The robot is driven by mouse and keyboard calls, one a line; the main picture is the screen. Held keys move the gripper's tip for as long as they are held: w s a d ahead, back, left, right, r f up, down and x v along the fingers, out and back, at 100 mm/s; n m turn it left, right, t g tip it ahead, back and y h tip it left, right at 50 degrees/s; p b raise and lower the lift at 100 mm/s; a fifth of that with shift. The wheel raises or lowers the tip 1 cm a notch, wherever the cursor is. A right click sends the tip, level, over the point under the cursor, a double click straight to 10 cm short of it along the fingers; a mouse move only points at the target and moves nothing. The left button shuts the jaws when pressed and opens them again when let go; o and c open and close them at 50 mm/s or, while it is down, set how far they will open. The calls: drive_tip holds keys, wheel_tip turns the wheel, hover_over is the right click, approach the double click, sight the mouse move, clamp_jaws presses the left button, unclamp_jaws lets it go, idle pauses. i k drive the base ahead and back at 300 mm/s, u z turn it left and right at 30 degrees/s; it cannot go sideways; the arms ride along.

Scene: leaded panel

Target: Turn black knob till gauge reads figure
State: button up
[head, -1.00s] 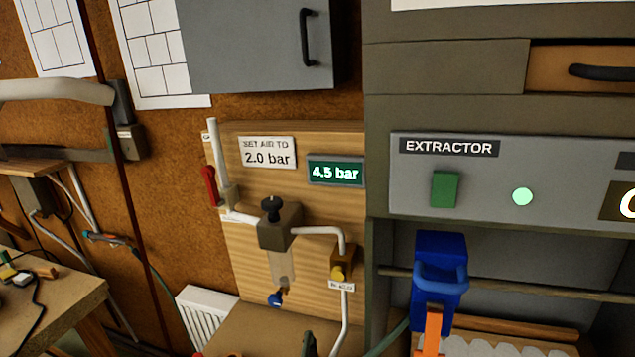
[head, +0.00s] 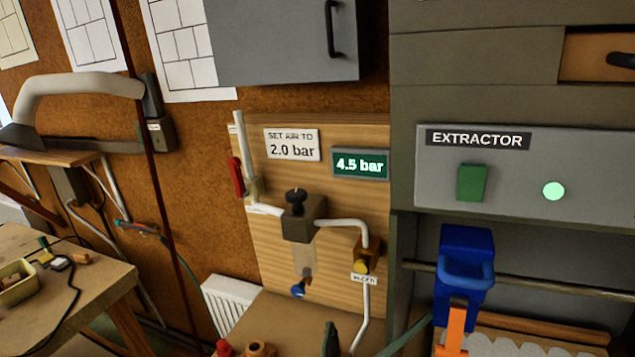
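The black knob (head: 295,197) sits on top of a dark grey-brown regulator block (head: 303,221) on a wooden board. The gauge (head: 360,164) is a green display to the upper right of the knob and reads 4.5 bar. A white sign (head: 292,145) above the knob says SET AIR TO 2.0 bar. A clear bowl (head: 302,260) hangs under the block, with a blue piece (head: 298,290) at its lower end. My gripper is not in view, and nothing is seen touching the knob.
A red lever (head: 236,177) is left of the knob, beside a white pipe. A yellow valve fitting (head: 366,258) is to the lower right. A grey cabinet (head: 280,40) hangs above. The EXTRACTOR panel (head: 535,185) and a blue clamp-like tool (head: 466,265) are to the right.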

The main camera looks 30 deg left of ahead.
sight(296, 196)
drive_tip(key=z, duration=1.8)
drive_tip(key=k, duration=1.3)
drive_tip(key=u, duration=1.85)
drive_tip(key=i, duration=1.7)
